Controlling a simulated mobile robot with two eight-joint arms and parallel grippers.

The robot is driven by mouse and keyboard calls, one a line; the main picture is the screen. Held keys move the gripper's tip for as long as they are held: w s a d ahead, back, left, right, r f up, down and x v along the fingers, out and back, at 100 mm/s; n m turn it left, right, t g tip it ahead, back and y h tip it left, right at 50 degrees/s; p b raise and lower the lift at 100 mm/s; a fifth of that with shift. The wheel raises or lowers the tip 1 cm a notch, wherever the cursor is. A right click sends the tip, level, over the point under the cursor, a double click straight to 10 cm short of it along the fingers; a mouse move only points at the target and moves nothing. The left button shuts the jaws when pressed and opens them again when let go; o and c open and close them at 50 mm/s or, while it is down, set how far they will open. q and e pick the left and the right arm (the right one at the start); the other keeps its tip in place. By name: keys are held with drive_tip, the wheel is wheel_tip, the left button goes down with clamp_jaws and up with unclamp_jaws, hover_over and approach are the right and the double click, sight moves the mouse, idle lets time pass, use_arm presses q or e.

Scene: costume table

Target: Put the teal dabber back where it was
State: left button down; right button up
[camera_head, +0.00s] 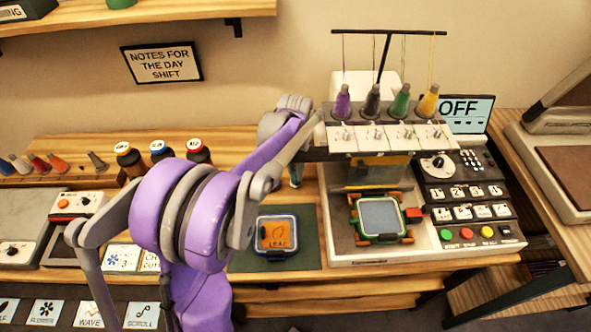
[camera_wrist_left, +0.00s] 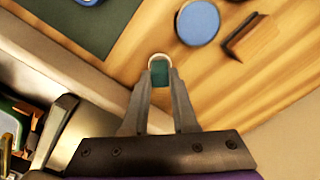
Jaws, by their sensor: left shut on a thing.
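The teal dabber (camera_wrist_left: 160,73) shows in the left wrist view as a small teal piece with a pale rim, between the fingertips of my left gripper (camera_wrist_left: 160,82). The gripper is shut on it, above or at the wooden table; I cannot tell whether the dabber touches the wood. In the head view my left gripper (camera_head: 295,178) is mostly hidden behind my purple arm, just left of the embroidery machine (camera_head: 390,140). The dabber is hardly visible there. My right gripper is not in view.
In the left wrist view a blue round thing (camera_wrist_left: 198,22) and a brown block (camera_wrist_left: 248,36) stand near the dabber. The dark green mat (camera_head: 306,258) holds a blue hoop with an orange leaf patch (camera_head: 277,235). Thread spools (camera_head: 195,151) stand left. Bare wood surrounds the dabber.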

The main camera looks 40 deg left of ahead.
sight(295, 173)
use_arm(q)
drive_tip(key=shift+f, duration=0.2)
drive_tip(key=c, duration=0.7)
unclamp_jaws()
drive_tip(key=shift+r, duration=0.1)
drive_tip(key=shift+r, duration=0.45)
wheel_tip(295, 173, up, 11)
drive_tip(key=p, duration=0.1)
drive_tip(key=shift+r, duration=0.2)
